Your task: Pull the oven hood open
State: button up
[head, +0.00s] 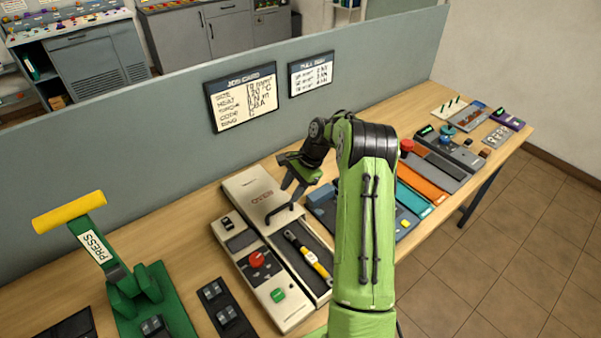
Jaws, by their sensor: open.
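The oven (237,236) is a long cream unit on the bench, left of my arm. Its hood (250,185) is the cream cover at the back end, with the red oven lettering on it. The hood looks down on the unit. A dark bar handle (284,213) sits at the hood's front edge. My gripper (290,196) is open and points down over the hood's right side, close to the handle. I cannot tell whether the fingers touch the handle. My arm hides part of the area to the right.
A yellow-handled tool (308,257) lies in the dark slot of the oven unit. A red knob (257,259) and a green button (278,295) are at the front. A green press (130,285) with a yellow lever stands left. A grey partition (150,130) runs behind.

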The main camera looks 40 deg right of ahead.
jog(key=p+v, duration=0.1)
jog(key=v, duration=0.8)
jog(key=shift+r, duration=0.25)
jog(key=shift+s, duration=0.1)
jog(key=s+a+r+n+h, duration=0.1)
jog(key=s+a+r+n, duration=0.15)
jog(key=a+r, duration=0.2)
jog(key=s+a+r+n+h+b, duration=0.1)
jog(key=a+r+n, duration=0.2)
jog(key=a, duration=0.3)
jog(key=s+a+r+n+h, duration=0.1)
jog(key=s+a+r+n, duration=0.1)
jog(key=a+r, duration=0.3)
jog(key=s+a+n+t, duration=0.1)
jog(key=s+a+n, duration=0.3)
jog(key=s, duration=0.6)
jog(key=s+a+f+n+t+h+b, duration=0.1)
jog(key=s+a+n, duration=0.3)
jog(key=s, duration=0.7)
jog(key=shift+f+n+t+h, duration=0.2)
jog(key=shift+n+t+h, duration=0.1)
jog(key=shift+n+t, duration=0.55)
